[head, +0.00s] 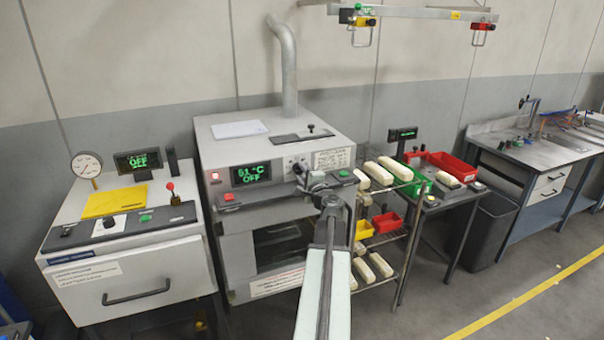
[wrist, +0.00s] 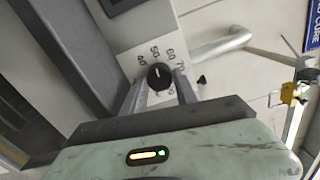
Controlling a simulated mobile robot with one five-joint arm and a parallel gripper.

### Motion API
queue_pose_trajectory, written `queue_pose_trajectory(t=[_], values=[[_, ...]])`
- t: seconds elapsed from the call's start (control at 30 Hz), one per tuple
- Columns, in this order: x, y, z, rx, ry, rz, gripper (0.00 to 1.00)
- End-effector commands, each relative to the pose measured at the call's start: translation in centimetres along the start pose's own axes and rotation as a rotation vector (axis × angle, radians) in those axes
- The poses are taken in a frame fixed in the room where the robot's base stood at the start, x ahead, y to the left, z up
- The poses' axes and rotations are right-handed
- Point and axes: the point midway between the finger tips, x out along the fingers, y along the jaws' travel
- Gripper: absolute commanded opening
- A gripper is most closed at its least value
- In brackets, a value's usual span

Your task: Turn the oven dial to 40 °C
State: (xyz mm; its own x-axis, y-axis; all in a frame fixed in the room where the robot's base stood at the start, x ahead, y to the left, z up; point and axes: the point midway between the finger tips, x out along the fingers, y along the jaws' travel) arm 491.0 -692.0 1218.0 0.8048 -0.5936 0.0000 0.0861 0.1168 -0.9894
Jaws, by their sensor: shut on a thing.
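The oven (head: 272,150) stands in the middle of the head view. Its green display (head: 251,174) reads what looks like 51 °C with OFF below. The black oven dial (wrist: 160,76) shows in the wrist view on a pale panel with printed numbers around it, 40, 50, 60 and 70 among them. Its small white mark points roughly toward 50. My gripper (wrist: 160,88) has one finger on each side of the dial and is shut on it. In the head view my gripper (head: 305,180) is at the oven's front panel and partly hides the dial.
A left-hand machine (head: 130,275) with a gauge and a yellow sheet stands beside the oven. A rack (head: 385,240) with pale blocks and bins stands close on the right. A pipe (head: 286,65) rises behind the oven. Open floor (head: 510,270) lies at front right.

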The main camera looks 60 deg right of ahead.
Motion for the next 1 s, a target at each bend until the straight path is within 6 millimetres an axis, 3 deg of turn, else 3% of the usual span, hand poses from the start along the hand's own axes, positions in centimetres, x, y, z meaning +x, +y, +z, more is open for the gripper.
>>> queue_pose_trajectory(t=[0.5,1.0], values=[[-0.04,-0.05,0.02,-0.457,0.0,0.001,0.0],[-0.07,-0.07,-0.07,-0.671,0.001,0.001,0.0]])
